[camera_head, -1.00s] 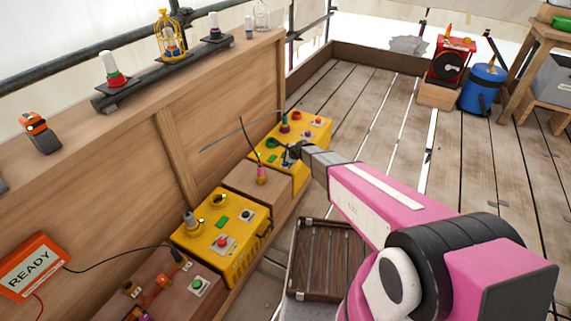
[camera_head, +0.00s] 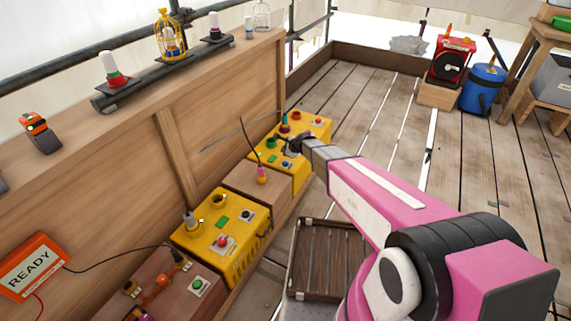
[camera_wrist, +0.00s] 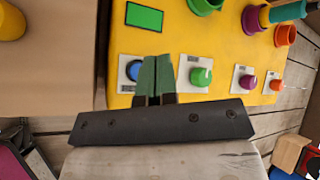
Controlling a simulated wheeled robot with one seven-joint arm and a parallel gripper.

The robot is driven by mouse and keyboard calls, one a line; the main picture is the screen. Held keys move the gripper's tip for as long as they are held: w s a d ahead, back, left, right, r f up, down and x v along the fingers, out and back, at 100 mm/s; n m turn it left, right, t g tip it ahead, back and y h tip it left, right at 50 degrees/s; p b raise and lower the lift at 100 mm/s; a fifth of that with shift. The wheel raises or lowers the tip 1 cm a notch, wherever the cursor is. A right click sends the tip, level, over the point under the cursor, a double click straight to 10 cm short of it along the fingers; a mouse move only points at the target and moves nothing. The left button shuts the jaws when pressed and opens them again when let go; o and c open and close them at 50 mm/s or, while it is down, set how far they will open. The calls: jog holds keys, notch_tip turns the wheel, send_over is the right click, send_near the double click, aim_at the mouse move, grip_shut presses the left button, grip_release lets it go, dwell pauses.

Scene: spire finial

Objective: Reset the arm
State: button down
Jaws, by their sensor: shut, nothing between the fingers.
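My gripper (camera_head: 296,145) is at the end of my outstretched pink arm, over the far yellow box (camera_head: 312,128). In the wrist view my gripper's green-padded fingers (camera_wrist: 156,72) are together with nothing between them. They overlap a blue button (camera_wrist: 134,70) on the yellow box. I cannot tell whether they touch it. A green button (camera_wrist: 200,76) lies just right of the fingers, with a purple button (camera_wrist: 247,82) beyond it.
A nearer yellow box (camera_head: 235,258) stands on the bench along the wooden wall. A READY sign (camera_head: 32,268) is at lower left. A slatted crate (camera_head: 326,258) lies below my arm. The plank floor (camera_head: 400,130) on the right has much free room.

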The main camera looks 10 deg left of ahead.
jog(key=s+d+r+n+g+h, duration=0.2)
jog(key=s+d+r+n, duration=0.3)
jog(key=s+d, duration=0.3)
jog(key=s+d+r+n+g+h, duration=0.1)
jog(key=s+d+r+n, duration=0.5)
jog(key=d, duration=1)
jog(key=s+d+r+n+g+h, duration=0.2)
jog(key=s+d+r+n+h, duration=0.2)
jog(key=s+d, duration=0.8)
jog(key=shift+s+d+r+n+g, duration=0.15)
jog(key=shift+s+r+n+g, duration=0.15)
jog(key=shift+r+n, duration=0.5)
